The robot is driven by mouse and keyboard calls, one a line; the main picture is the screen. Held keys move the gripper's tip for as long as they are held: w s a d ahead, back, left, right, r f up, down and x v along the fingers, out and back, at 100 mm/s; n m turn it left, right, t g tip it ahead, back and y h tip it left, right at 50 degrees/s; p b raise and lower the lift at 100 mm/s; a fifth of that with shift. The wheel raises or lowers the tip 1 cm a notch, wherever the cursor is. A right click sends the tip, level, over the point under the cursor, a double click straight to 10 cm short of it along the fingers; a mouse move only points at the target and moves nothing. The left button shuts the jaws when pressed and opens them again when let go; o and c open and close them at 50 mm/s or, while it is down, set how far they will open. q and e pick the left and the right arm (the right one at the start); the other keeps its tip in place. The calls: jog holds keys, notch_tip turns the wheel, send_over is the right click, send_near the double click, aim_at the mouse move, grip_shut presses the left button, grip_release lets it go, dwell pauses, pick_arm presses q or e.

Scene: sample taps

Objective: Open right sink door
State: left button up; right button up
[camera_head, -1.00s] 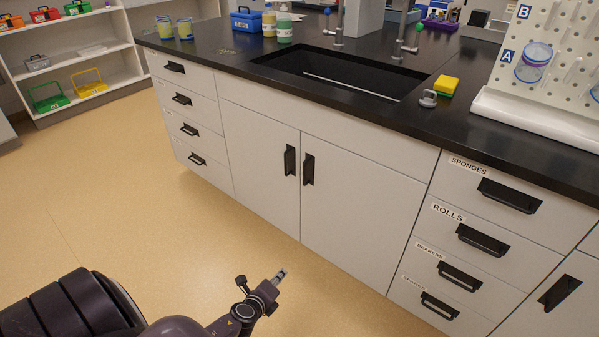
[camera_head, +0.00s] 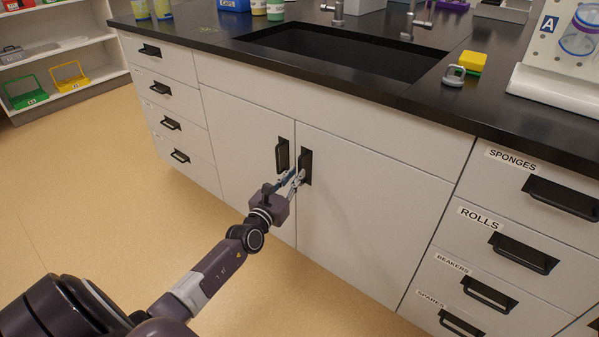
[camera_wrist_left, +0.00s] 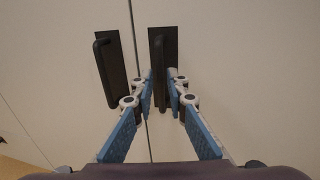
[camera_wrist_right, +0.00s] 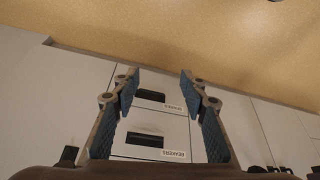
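The right sink door (camera_head: 370,215) is a white panel under the sink, closed flush with the left door (camera_head: 240,150). Its black vertical handle (camera_head: 305,166) is near the seam between the doors. My left gripper (camera_head: 300,176) is at this handle. In the left wrist view its blue-padded fingers (camera_wrist_left: 160,86) are drawn close on either side of the right handle's bar (camera_wrist_left: 160,60), apparently gripping its lower part. The left door's handle (camera_wrist_left: 108,70) is just left of the fingers. My right gripper (camera_wrist_right: 160,76) is open and empty, seen only in its own wrist view.
Labelled drawers (camera_head: 505,225) with protruding handles stand right of the door, and more drawers (camera_head: 165,105) stand at the left. The black counter (camera_head: 430,105) with the sink overhangs the doors. The tan floor (camera_head: 110,190) in front is clear.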

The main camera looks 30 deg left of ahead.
aim_at(299, 170)
pick_arm(q)
jog(key=w, duration=0.3)
jog(key=shift+w+a+b, duration=0.1)
jog(key=shift+a+b, duration=0.1)
jog(key=shift+b, duration=0.2)
pick_arm(e)
jog(key=w+a+r+t, duration=0.1)
jog(key=w+r+t, duration=0.1)
jog(key=w, duration=0.3)
jog(key=shift+w+a+r+t+y, duration=0.2)
jog(key=shift+w+a+t+y, duration=0.1)
jog(key=shift+w+a+t, duration=0.1)
pick_arm(q)
grip_shut()
pick_arm(e)
jog(key=shift+s, duration=0.1)
